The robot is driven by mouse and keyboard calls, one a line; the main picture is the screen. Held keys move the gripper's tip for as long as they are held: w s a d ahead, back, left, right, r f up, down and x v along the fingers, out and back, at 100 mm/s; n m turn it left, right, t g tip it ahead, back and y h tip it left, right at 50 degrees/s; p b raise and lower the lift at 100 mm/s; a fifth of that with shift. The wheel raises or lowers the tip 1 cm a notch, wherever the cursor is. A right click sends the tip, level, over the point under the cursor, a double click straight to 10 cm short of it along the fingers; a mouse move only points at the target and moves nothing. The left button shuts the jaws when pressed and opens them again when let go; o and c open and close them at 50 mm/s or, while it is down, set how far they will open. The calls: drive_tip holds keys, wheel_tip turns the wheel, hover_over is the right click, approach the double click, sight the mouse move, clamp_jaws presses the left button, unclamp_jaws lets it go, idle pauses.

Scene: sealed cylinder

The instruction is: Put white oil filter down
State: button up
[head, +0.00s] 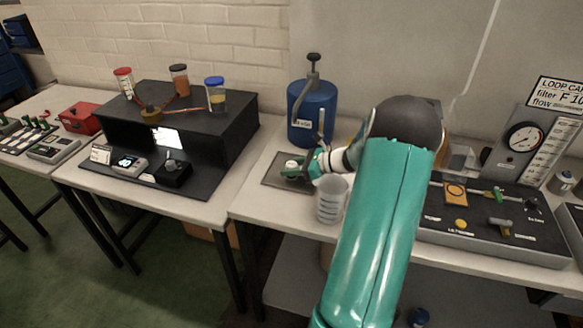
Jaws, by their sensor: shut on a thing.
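My gripper (300,170) is at the end of my green arm, over the dark mat (272,178) on the right-hand bench. It is shut on a small white thing, which looks like the white oil filter (292,163). The fingers hide part of the filter. It is low over the mat, and I cannot tell whether it touches the mat.
A clear beaker (331,200) stands just in front of the gripper. A blue pump canister (312,113) stands behind it. A black panel with gauge and valves (490,222) is right of my arm. A black stand with jars (190,125) is on the left bench.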

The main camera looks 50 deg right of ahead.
drive_tip(key=shift+f, duration=0.1)
drive_tip(key=o, duration=1)
drive_tip(key=shift+c, duration=0.2)
drive_tip(key=shift+r, duration=0.2)
drive_tip(key=v, duration=1.2)
drive_tip(key=shift+r, duration=0.1)
